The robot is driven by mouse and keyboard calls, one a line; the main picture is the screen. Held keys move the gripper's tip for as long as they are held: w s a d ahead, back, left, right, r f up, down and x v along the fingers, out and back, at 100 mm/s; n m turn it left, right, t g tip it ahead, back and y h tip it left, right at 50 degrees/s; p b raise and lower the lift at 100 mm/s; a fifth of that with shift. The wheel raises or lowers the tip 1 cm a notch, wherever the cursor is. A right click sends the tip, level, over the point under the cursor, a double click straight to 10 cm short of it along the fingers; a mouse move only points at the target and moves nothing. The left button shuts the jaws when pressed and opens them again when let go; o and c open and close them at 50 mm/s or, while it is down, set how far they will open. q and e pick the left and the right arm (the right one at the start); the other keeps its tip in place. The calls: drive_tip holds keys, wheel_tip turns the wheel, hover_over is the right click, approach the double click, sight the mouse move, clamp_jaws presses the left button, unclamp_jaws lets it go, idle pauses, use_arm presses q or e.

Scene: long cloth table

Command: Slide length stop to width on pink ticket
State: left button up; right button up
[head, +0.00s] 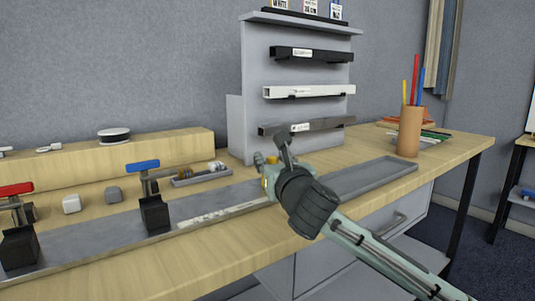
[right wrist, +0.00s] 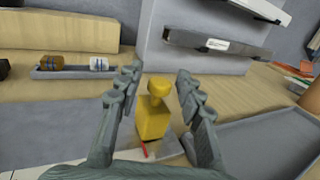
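The yellow length stop (right wrist: 153,118) stands upright on the grey bed in the right wrist view, with a round yellow knob on top and a small red mark at its foot. In the head view, part of the stop (head: 259,162) shows beside my right gripper (head: 277,163). That gripper (right wrist: 160,74) is open, one finger on each side of the stop, with gaps visible. A pale printed scale (head: 215,215) runs along the bed's front edge. Small tickets (head: 310,6) stand on the rack; their writing is cut off, and I cannot tell which is pink. My left gripper is out of view.
Blue-handled (head: 143,164) and red-handled (head: 16,189) clamps stand on the bed at the left. A small parts tray (head: 201,176) lies behind it. The grey rack (head: 255,80) holds bars. An empty tray (head: 370,178) and a pencil cup (head: 409,132) are at the right.

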sight(271, 157)
drive_tip(key=shift+x, duration=2)
clamp_jaws()
